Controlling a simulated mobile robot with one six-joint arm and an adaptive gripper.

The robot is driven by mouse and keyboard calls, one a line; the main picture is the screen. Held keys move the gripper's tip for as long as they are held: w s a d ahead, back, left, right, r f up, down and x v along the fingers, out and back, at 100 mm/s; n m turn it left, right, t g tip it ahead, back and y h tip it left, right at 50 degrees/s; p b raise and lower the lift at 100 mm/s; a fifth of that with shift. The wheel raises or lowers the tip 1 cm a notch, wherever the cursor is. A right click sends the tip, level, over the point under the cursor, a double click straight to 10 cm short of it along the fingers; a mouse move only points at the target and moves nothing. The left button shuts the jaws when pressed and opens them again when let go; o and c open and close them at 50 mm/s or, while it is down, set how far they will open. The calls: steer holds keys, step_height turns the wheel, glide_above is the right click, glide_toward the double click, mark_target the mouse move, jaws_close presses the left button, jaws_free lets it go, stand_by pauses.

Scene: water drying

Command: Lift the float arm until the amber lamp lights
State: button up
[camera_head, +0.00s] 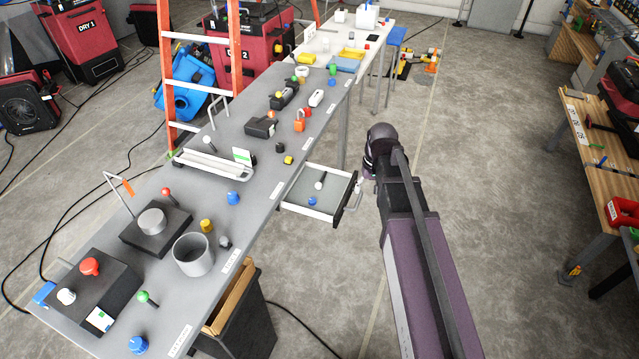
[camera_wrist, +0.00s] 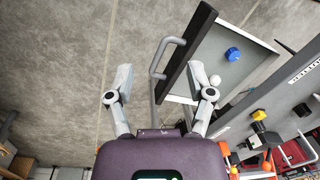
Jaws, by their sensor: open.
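My gripper (camera_wrist: 158,82) is open, with its two fingers spread either side of the grey drawer handle (camera_wrist: 167,57); I cannot tell whether they touch it. In the head view, my gripper (camera_head: 366,186) is partly hidden beside the open drawer (camera_head: 312,212). A thin bent rod with an orange tip (camera_head: 127,186) rises beside a black block with a grey cylinder (camera_head: 152,221) on the left of the bench; it may be the float arm, but I cannot tell. No lit amber lamp is clear. A small amber-yellow cap (camera_head: 207,226) stands near the grey cup.
The long grey bench (camera_head: 262,178) carries a grey cup (camera_head: 193,255), a white tray (camera_head: 212,165) and several coloured knobs. The drawer holds a blue knob (camera_head: 312,201) and a white-tipped piece (camera_head: 319,185). An orange ladder (camera_head: 166,75) stands behind. The floor (camera_head: 480,170) right of my arm is clear.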

steer(key=r+n+y, duration=0.1)
steer(key=n, duration=0.1)
glide_above(319, 184)
steer(key=d, duration=0.3)
steer(key=shift+w+a+p, duration=0.15)
steer(key=shift+w+p, duration=0.15)
steer(key=shift+w, duration=0.1)
steer(key=shift+f, duration=0.1)
steer(key=f+b, duration=0.4)
steer(key=a+f+b, duration=0.1)
steer(key=f+b, duration=0.4)
steer(key=a+f+b, duration=0.1)
steer(key=f+b, duration=0.3)
steer(key=shift+s+a+f, duration=0.15)
steer(key=shift+s+a, duration=0.1)
steer(key=shift+s, duration=0.1)
steer(key=shift+c, duration=0.2)
jaws_close()
